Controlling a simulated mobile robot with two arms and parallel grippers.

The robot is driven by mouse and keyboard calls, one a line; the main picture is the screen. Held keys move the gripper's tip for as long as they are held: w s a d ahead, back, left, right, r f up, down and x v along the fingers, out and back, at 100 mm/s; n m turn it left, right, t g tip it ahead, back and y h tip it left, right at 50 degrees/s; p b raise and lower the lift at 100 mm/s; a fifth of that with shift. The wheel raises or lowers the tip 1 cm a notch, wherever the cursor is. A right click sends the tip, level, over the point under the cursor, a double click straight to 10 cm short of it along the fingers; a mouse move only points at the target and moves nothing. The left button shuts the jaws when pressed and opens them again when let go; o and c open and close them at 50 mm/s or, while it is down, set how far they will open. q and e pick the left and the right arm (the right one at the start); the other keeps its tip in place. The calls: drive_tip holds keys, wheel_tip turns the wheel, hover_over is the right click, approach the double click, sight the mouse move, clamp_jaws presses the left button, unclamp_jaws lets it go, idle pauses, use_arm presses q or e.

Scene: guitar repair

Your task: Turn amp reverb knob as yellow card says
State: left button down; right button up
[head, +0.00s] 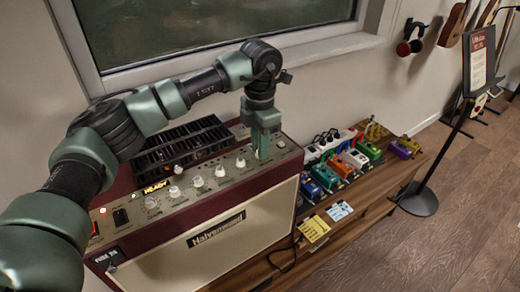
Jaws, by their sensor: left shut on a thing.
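The amp (175,250) has a dark red and cream cabinet with a sloped control panel. Several pale knobs stand in a row on the panel, such as this knob (220,171). My left gripper (261,148) points down at the right end of that row. It is shut on a knob there, which its fingers mostly hide. The knob labels are too small to read, and the held knob's pointer is hidden. The yellow card (314,228) lies on the wooden bench in front of the pedals; its writing is not legible. My right gripper is out of view.
A light blue card (339,210) lies beside the yellow one. Several coloured pedals (341,166) and a white power strip (322,144) fill the wooden bench (372,190). A sign stand (447,150) is at the right. A window (210,35) is behind my arm.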

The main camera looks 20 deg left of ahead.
use_arm(q)
drive_tip(key=shift+m+b, duration=0.3)
drive_tip(key=shift+m, duration=0.8)
drive_tip(key=c, duration=1.3)
unclamp_jaws()
wheel_tip(320, 180, up, 8)
drive_tip(key=shift+f+b, duration=0.1)
drive_tip(key=shift+b, duration=0.65)
